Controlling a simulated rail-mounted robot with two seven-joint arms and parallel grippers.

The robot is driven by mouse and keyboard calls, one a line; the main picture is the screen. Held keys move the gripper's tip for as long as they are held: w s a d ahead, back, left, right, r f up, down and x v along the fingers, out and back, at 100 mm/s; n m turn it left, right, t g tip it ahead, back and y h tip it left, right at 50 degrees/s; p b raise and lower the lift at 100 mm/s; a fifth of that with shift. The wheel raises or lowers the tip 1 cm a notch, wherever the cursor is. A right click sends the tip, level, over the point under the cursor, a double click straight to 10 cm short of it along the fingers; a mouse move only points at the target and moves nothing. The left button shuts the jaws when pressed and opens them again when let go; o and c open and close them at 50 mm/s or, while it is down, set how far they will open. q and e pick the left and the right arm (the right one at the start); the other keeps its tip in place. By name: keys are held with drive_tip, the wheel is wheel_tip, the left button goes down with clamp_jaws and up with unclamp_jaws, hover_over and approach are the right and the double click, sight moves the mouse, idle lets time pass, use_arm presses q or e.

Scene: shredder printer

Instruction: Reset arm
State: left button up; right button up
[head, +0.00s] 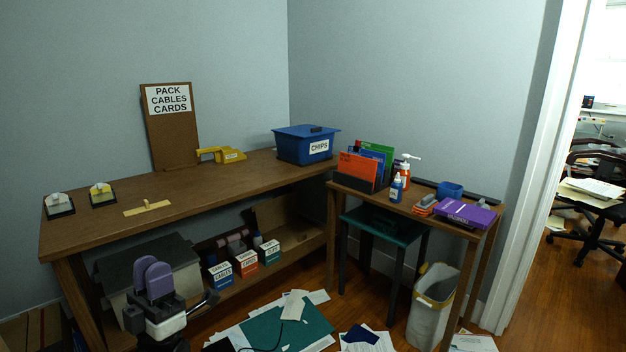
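My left gripper (152,276) shows at the lower left, in front of the long wooden table and its lower shelf. Its two purple finger pads point up and overlap in this view, so the gap between them cannot be judged. I see no object held in it. Its black and white body hides part of a grey bin with a dark lid (140,257) behind it. My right gripper is not in the picture.
The long table (215,176) carries a blue CHIPS bin (306,146), a sign board (172,130) and a yellow tool (222,155). Labelled boxes (245,262) sit below. A small desk (400,200) and waste bin (432,300) stand right. Papers (300,322) litter the floor.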

use_arm(q)
drive_tip(key=w+d+f+m+g, duration=0.3)
drive_tip(key=w+m+g, duration=0.25)
drive_tip(key=g, duration=0.45)
drive_tip(key=s+f+m+g+y+p, duration=0.1)
drive_tip(key=s+f+g+p, duration=0.3)
drive_tip(key=s+g+p, duration=0.2)
drive_tip(key=s+f+g+y+p, duration=0.1)
drive_tip(key=s+f+g+p, duration=0.35)
drive_tip(key=s+g, duration=0.2)
drive_tip(key=s+d+r+g+p, duration=0.15)
drive_tip(key=s+g+p, duration=0.25)
drive_tip(key=s+p, duration=1)
drive_tip(key=s+r+g+p, duration=0.2)
drive_tip(key=s+g+p, duration=0.2)
drive_tip(key=s+p, duration=1.05)
drive_tip(key=w+r+p+v, duration=0.1)
drive_tip(key=w+p+v, duration=0.2)
drive_tip(key=p+v, duration=1.4)
drive_tip(key=w+d+r+p+v, duration=0.1)
drive_tip(key=w+p+v, duration=0.3)
drive_tip(key=p+v, duration=1.3)
drive_tip(key=shift+r+t, duration=0.35)
drive_tip(key=shift+r, duration=0.35)
drive_tip(key=shift+s+d+m, duration=0.15)
drive_tip(key=shift+m, duration=0.1)
